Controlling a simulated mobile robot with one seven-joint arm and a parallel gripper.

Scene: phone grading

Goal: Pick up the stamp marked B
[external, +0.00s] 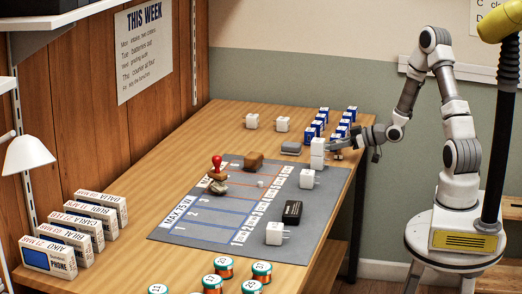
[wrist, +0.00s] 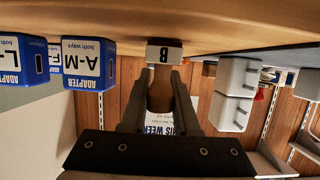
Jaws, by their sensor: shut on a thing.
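The stamp marked B shows in the wrist view as a white block face (wrist: 163,54) with a dark B, upside down, on a brown handle (wrist: 160,95). My gripper (wrist: 161,82) is shut on the handle, one finger on each side. The block touches or nearly touches the wooden surface in the picture; I cannot tell which. In the external view my gripper (external: 337,148) is low at the table's right side, beside a stack of white adapters (external: 317,153). The stamp is small and mostly hidden there.
Blue adapter boxes (wrist: 88,64) stand close on one side of my gripper, and white adapters (wrist: 236,92) on the other.

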